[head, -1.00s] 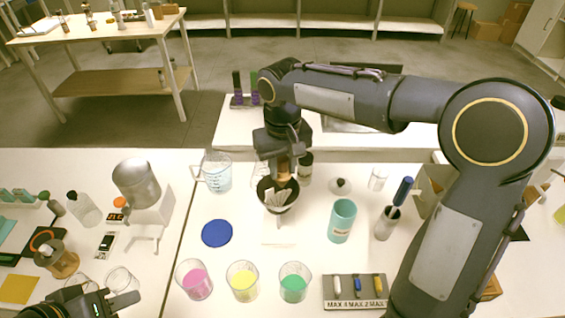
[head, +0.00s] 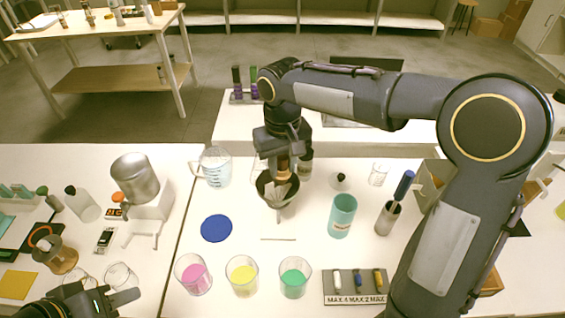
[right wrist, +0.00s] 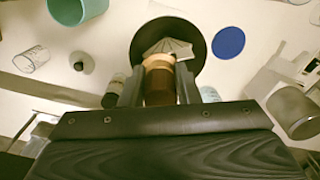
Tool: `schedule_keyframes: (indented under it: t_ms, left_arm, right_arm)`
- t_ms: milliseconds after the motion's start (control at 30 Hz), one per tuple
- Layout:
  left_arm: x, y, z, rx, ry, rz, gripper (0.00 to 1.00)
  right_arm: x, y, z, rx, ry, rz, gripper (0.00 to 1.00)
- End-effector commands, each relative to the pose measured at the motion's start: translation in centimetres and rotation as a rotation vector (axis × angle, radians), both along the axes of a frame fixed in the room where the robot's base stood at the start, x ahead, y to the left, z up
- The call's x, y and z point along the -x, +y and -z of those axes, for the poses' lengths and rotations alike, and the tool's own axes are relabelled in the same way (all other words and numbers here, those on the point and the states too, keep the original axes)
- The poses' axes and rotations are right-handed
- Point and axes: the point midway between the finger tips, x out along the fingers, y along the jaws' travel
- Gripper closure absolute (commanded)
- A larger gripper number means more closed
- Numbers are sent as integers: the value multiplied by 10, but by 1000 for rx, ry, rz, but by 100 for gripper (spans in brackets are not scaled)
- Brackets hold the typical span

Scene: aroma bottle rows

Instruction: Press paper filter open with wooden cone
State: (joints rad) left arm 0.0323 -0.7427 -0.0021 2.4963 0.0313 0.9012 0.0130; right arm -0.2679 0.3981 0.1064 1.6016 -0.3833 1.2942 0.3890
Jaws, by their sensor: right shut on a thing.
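My right gripper (right wrist: 158,88) is shut on the wooden cone (right wrist: 159,78), with a finger on each side of it. The cone also shows partly between the fingers in the head view (head: 283,165). The pale, folded paper filter (right wrist: 168,47) lies in the dark, round funnel (right wrist: 140,45), directly at the cone's tip. The tip appears to touch or enter the paper; how deep is hidden. In the head view the funnel (head: 266,188) stands mid-table under my right gripper (head: 283,168). My left gripper (head: 100,293) is at the lower left, apart from these, empty and seemingly open.
Beakers of pink (head: 194,276), yellow (head: 242,279) and green (head: 293,278) liquid stand in front. A blue disc (head: 216,228) lies left of the funnel, with a measuring jug (head: 215,168) behind. A teal cup (head: 342,216) stands to the right. A thin stick (head: 278,239) lies in front.

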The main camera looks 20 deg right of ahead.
Motion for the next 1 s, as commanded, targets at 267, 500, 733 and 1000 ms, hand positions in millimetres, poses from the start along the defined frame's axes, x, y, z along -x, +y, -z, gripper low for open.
schedule_keyframes:
  t_ms: [267, 500, 733, 1000]
  left_arm:
    - [0, 0, 3, 0, 0, 0, 64]
    - [0, 0, 5, 0, 0, 0, 64]
    - [0, 0, 7, 0, 0, 0, 64]
    - [0, 0, 10, 0, 0, 0, 64]
  right_arm:
    - [0, 0, 4, 0, 0, 0, 93]
    - [0, 0, 7, 0, 0, 0, 93]
    - [0, 0, 10, 0, 0, 0, 93]
    - [0, 0, 15, 0, 1, 0, 93]
